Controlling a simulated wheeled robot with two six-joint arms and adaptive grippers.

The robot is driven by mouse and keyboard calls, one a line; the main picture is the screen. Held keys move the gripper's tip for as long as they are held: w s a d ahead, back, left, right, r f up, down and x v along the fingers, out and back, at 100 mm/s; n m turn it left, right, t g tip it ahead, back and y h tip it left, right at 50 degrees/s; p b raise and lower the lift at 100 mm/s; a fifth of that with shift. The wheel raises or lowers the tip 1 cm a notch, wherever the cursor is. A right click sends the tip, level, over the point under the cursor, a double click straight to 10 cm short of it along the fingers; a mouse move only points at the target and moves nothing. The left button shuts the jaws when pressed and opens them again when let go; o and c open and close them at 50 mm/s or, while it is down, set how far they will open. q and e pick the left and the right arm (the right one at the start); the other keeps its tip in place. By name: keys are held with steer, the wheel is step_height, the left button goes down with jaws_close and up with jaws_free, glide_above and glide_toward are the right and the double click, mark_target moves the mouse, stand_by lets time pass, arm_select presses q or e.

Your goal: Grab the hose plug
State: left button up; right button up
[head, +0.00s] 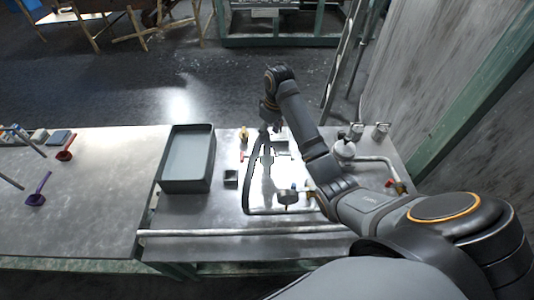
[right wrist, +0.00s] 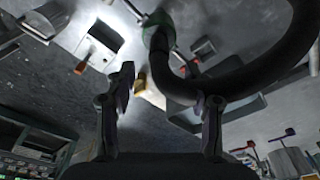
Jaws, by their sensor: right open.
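A thick black hose (head: 250,180) curves over the right part of the metal table. In the right wrist view the hose (right wrist: 245,82) is large and close, and a green collar (right wrist: 157,38) sits at its end, probably the plug. My right gripper (head: 270,128) is over the far part of the table, by the upper end of the hose. In the wrist view its two fingers (right wrist: 168,90) are apart. The hose passes close to the finger at right; I cannot tell whether they touch. Nothing is held. My left gripper is not in view.
A grey tray (head: 208,182) and a small dark box (head: 231,177) stand left of the hose. Metal pipes (head: 240,232) run along the front edge, with valves and fittings at right. A red tool (head: 65,154) and a purple tool (head: 37,199) stand on the left table.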

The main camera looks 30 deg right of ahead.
mark_target(267, 142)
steer(key=shift+w+d+f, duration=0.1)
steer(key=shift+w+f, duration=0.2)
steer(key=shift+f, duration=0.35)
steer(key=shift+w+d+f, duration=0.1)
steer(key=shift+w+f, duration=0.05)
steer(key=shift+f, duration=0.05)
steer(key=shift+s+a+f, duration=0.2)
steer(key=shift+f, duration=0.3)
steer(key=f, duration=0.3)
steer(key=shift+w+a+f, duration=0.1)
steer(key=shift+w+f, duration=0.3)
steer(key=shift+f, duration=0.1)
steer(key=shift+c, duration=0.3)
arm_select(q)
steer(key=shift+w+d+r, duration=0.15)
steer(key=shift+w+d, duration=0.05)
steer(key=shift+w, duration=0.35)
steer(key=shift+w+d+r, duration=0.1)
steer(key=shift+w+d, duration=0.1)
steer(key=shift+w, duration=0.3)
arm_select(e)
jaws_close()
